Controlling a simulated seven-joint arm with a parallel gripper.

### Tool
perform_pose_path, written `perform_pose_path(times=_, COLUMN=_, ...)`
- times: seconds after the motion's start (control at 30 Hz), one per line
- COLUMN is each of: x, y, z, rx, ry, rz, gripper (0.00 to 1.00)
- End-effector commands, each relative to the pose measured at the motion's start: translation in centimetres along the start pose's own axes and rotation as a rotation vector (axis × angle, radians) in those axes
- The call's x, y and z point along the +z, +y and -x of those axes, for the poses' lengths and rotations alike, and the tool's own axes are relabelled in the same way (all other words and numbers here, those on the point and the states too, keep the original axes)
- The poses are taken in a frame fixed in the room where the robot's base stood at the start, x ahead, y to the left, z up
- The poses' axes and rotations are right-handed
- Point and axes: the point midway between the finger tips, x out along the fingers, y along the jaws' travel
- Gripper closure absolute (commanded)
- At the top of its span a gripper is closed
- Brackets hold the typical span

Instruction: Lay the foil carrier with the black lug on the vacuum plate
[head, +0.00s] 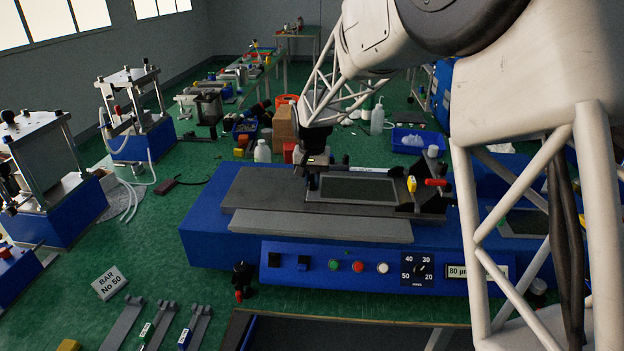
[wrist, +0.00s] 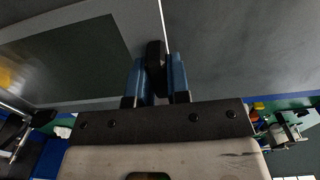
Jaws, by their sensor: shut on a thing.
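The foil carrier (head: 358,190) is a flat grey frame with a dark rectangular window. It is on or just above the right part of the grey vacuum plate (head: 262,190) on the blue machine; I cannot tell whether it touches. In the wrist view the carrier (wrist: 75,55) fills the left side, and the bare plate (wrist: 235,50) shows to its right beyond a thin bright edge. My gripper (head: 313,182) is over the carrier's left end. In the wrist view its blue fingers (wrist: 158,78) are shut on the black lug (wrist: 155,58) at the carrier's edge.
A dark bracket with a yellow and a red handle (head: 436,183) stands at the plate's right end. A lighter grey bar (head: 320,226) lies along the front, above the machine's buttons and dial (head: 418,269). White bottles (head: 262,151) and boxes stand behind.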

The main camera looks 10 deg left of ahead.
Motion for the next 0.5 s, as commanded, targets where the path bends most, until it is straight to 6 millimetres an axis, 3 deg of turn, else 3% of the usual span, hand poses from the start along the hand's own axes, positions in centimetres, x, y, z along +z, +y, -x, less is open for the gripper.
perform_pose_path(times=0.27, x=-0.01, y=0.00, z=-0.27, rx=0.000, ry=0.000, rz=0.000, gripper=1.00)
perform_pose_path(times=0.3, x=0.00, y=0.00, z=-0.25, rx=0.000, ry=0.000, rz=0.000, gripper=0.77)
perform_pose_path(times=0.43, x=0.00, y=0.00, z=-0.25, rx=0.000, ry=0.000, rz=0.000, gripper=0.58)
perform_pose_path(times=0.5, x=0.00, y=0.00, z=-0.25, rx=0.000, ry=0.000, rz=0.000, gripper=0.58)
